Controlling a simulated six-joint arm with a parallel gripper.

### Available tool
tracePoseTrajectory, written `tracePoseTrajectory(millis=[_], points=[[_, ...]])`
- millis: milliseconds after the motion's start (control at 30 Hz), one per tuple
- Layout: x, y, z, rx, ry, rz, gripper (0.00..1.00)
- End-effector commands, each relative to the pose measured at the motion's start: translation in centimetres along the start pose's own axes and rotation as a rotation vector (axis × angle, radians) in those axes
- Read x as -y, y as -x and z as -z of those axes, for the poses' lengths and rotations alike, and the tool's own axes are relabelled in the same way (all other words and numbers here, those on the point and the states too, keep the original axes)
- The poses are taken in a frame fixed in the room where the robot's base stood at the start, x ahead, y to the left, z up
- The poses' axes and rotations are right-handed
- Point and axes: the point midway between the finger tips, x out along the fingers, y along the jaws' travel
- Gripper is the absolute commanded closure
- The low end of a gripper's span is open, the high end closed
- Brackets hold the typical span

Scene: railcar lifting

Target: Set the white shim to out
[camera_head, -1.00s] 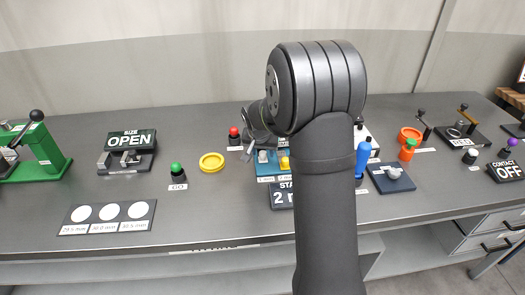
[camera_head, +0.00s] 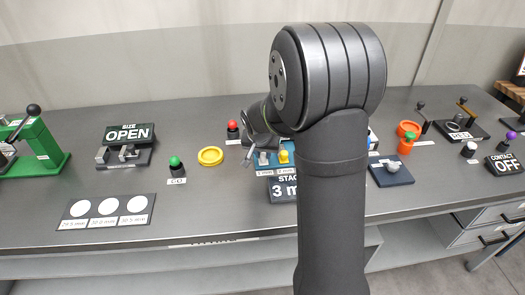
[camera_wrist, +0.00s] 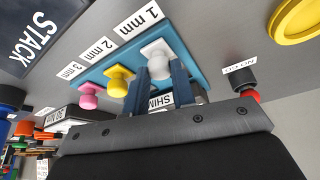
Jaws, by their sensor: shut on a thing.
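In the wrist view the white shim (camera_wrist: 157,49) is a white knob beside the "1 mm" label on a blue block (camera_wrist: 192,52). My gripper (camera_wrist: 159,76) is shut on this knob, a finger on each side. A yellow knob (camera_wrist: 119,78) and a pink knob (camera_wrist: 90,95) stand along the same block by the "2 mm" and "3 mm" labels. In the head view the white knob (camera_head: 263,158) shows beside my arm, but the fingers' grip is hard to make out. The stack display (camera_head: 285,190) reads 3, partly hidden by my arm.
A green button (camera_head: 176,166) is farther left. A knob on a dark plate (camera_head: 392,170) is right of my arm, which hides part of the bench.

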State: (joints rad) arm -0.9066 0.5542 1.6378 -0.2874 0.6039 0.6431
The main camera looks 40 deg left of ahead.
Motion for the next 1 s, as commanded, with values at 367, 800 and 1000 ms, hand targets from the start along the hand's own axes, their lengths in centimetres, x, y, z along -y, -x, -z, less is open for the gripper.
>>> tracePoseTrajectory(millis=[367, 800, 1000], points=[[-0.1, 0.0, -0.2, 0.007, 0.0, -0.004, 0.54], [0.0, 4.3, -0.1, 0.002, 0.0, 0.0, 0.54], [0.0, 8.8, -0.1, 0.001, 0.0, -0.001, 0.54]])
